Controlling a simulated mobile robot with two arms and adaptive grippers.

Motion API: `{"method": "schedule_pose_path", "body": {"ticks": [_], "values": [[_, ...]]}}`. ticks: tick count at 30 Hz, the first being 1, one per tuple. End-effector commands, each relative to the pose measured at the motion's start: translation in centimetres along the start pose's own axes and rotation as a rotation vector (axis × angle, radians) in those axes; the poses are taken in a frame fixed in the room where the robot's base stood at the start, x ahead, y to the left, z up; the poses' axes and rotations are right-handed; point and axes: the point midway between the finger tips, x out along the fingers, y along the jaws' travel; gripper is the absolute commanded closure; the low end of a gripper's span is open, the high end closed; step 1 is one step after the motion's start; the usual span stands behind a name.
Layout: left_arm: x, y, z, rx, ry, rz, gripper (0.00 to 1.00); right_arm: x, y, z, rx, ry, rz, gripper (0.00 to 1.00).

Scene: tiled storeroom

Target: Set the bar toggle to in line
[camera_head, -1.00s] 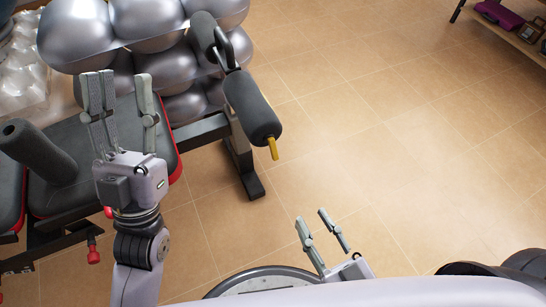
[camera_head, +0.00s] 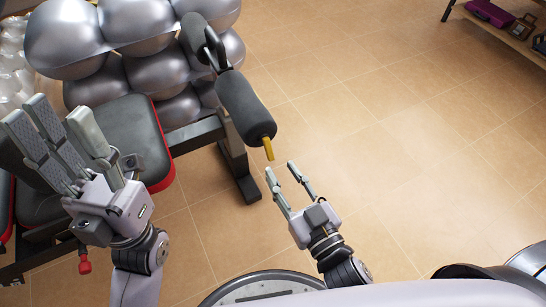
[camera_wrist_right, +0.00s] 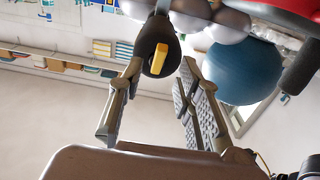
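The bar toggle is a short yellow lever (camera_head: 268,148) on the near end of a dark foam roller (camera_head: 245,106) on the exercise bench. In the head view it points down towards my right gripper. My right gripper (camera_head: 280,168) is open and empty just below it, fingers pointing up at it. In the right wrist view the yellow lever (camera_wrist_right: 159,57) shows between the fingertips of the right gripper (camera_wrist_right: 160,66), seemingly beyond them; contact is not visible. My left gripper (camera_head: 54,110) is open and empty over the bench at the left.
The bench's dark seat (camera_head: 130,135) with red edging lies between my left gripper and the roller. Silver balls (camera_head: 150,70) are stacked behind it. A blue ball (camera_wrist_right: 243,72) shows in the right wrist view. The tiled floor (camera_head: 400,130) to the right is clear.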

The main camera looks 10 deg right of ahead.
Motion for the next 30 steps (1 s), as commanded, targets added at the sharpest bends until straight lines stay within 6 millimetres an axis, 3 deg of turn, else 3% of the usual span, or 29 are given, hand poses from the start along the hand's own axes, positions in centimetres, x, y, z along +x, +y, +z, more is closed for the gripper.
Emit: {"method": "schedule_pose_path", "body": {"ticks": [6, 12, 24, 30], "values": [[-0.3, 0.0, 0.1, 0.0, -0.001, 0.0, 0.6, 3.2, 0.0, 0.0, -0.001, 0.003, -0.002, 0.68], [-0.5, 0.0, 0.1, 0.0, -0.002, 0.0, 0.6, 4.8, 0.0, 0.1, -0.001, 0.0, -0.001, 0.68], [-0.5, 0.0, 0.1, 0.0, -0.003, 0.0, 0.6, 5.3, 0.0, 0.1, 0.0, -0.002, -0.001, 0.69], [-0.5, 0.0, 0.2, 0.0, -0.003, 0.0, 0.6, 5.3, 0.0, 0.1, 0.0, -0.001, 0.0, 0.82]]}}
